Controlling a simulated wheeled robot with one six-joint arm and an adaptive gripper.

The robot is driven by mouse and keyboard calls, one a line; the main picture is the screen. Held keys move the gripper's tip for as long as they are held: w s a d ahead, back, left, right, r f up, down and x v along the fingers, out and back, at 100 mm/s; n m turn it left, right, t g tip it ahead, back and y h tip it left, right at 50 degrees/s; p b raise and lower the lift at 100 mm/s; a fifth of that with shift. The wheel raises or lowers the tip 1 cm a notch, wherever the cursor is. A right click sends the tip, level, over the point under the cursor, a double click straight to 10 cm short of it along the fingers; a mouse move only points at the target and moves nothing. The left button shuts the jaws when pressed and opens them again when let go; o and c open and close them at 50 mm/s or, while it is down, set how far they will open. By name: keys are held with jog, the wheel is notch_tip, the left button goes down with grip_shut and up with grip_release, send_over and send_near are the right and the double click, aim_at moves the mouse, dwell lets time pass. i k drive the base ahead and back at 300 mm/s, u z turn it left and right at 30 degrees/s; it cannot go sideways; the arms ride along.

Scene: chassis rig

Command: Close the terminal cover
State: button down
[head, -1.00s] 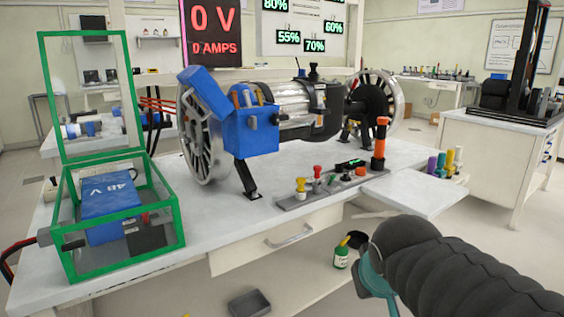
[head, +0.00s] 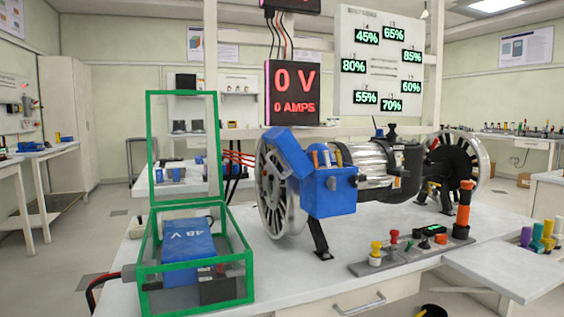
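A blue terminal box (head: 335,193) is on the front of the motor assembly, with several coloured terminals (head: 324,158) showing at its open top. Its blue cover (head: 289,153) stands tilted up at the left side of the box, in front of the spoked wheel. The cover is open. My gripper is not in view, so its state and its distance from the cover are hidden.
A green-framed case (head: 194,272) with its clear lid (head: 183,94) raised holds a blue 48 V battery (head: 188,240) at left. A control strip (head: 405,251) with coloured knobs and an orange-black post (head: 463,210) stand in front of the motor.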

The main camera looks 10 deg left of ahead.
aim_at(281, 142)
jog(key=z, duration=0.9)
jog(key=k, duration=0.75)
jog(key=u, duration=1.45)
